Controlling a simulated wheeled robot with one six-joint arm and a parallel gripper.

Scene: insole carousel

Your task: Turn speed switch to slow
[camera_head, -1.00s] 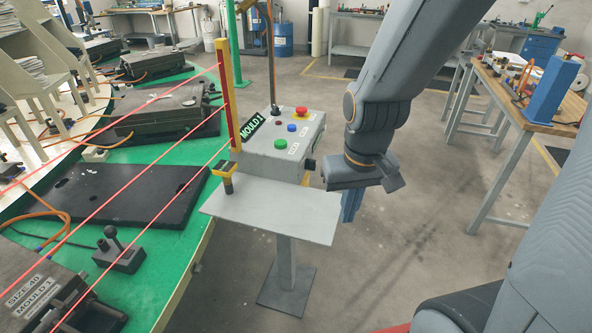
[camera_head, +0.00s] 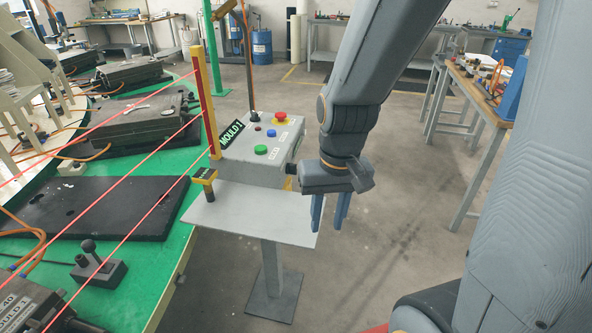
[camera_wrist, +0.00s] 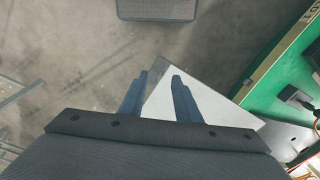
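The grey control box (camera_head: 262,152) stands on a pedestal shelf and carries a green, a blue and a small red button, a red emergency stop (camera_head: 280,114) and a "MOULD 1" label. A dark knob-like part shows on its right side, partly hidden by my wrist. I cannot tell which part is the speed switch, and no slow marking is readable. My gripper (camera_head: 329,226) points down just right of the box, apart from it, with its blue fingers spread and empty. In the wrist view my gripper (camera_wrist: 160,80) is open, with the pale shelf corner (camera_wrist: 166,96) below and between the fingers.
The shelf (camera_head: 240,222) juts out below the box. Red light beams cross the green carousel (camera_head: 135,265) at left. A workbench (camera_head: 470,104) is at right, with open floor between.

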